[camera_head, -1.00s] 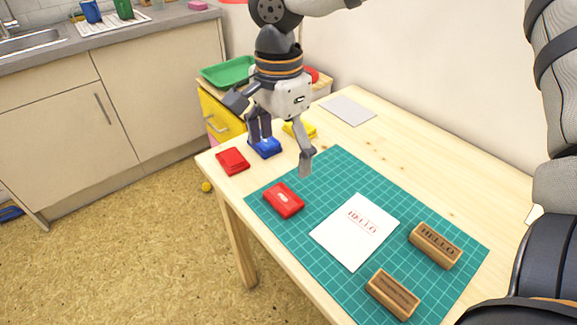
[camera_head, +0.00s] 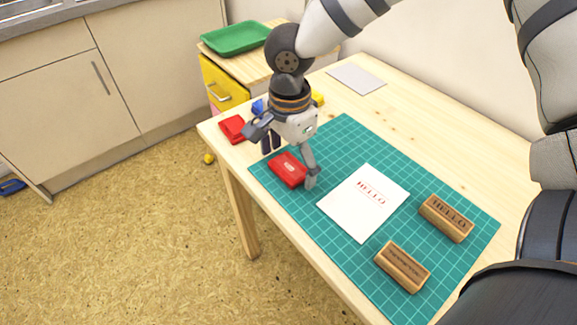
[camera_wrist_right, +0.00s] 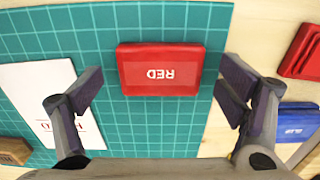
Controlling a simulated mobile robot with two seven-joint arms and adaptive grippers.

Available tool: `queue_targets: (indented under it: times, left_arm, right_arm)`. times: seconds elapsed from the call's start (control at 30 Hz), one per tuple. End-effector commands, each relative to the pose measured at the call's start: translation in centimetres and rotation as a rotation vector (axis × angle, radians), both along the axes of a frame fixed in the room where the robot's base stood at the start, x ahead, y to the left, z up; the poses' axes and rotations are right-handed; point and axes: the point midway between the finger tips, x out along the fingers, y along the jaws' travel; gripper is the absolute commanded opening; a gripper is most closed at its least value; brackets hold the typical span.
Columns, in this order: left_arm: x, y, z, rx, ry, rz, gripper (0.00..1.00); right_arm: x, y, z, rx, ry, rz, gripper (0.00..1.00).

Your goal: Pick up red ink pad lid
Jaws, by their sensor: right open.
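A red piece lettered RED (camera_head: 288,170), which looks like the red ink pad lid, lies on the green cutting mat (camera_head: 345,135). It also shows in the right wrist view (camera_wrist_right: 160,70), flat, with its lettering upside down. My right gripper (camera_head: 288,163) is open above it, one finger on each side. In the wrist view the fingers (camera_wrist_right: 163,88) stand apart with a gap on both sides of the piece. A second red piece (camera_head: 232,128) lies on the bare wood to the left; I cannot tell whether it is the pad base. My left gripper is not in view.
A blue ink pad (camera_wrist_right: 297,122) and a yellow one (camera_head: 318,97) stand beyond the gripper. A white paper stamped HELLO (camera_head: 355,212) and two wooden stamps (camera_head: 446,217) (camera_head: 403,266) lie on the mat. A grey sheet (camera_head: 356,79) lies farther back. The right rear tabletop is clear.

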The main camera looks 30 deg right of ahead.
Motion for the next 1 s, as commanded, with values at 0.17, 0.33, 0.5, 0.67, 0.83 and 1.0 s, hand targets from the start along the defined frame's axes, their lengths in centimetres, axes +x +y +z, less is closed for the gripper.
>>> queue_targets:
  times: [0.17, 0.33, 0.5, 0.67, 0.83, 1.0]
  left_arm:
    - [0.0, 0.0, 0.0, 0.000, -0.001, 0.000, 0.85]
    - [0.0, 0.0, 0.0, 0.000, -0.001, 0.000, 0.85]
    - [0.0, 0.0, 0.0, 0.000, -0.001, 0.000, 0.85]
    - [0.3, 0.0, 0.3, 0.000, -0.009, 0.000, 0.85]
    - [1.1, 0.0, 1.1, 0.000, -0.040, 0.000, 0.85]
    - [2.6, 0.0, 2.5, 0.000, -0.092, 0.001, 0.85]
  right_arm:
    - [0.0, 0.0, 0.1, 0.000, -0.001, 0.000, 0.59]
    - [0.0, 0.0, 0.1, 0.000, -0.001, 0.000, 0.50]
    - [0.0, 0.0, 0.1, 0.000, 0.000, 0.000, 0.50]
    - [0.1, 0.0, 1.2, 0.000, -0.004, -0.001, 0.50]
    - [-0.5, 0.8, 4.9, 0.002, -0.010, 0.004, 0.50]
    - [-3.4, 3.6, 9.9, -0.001, -0.017, 0.007, 0.50]
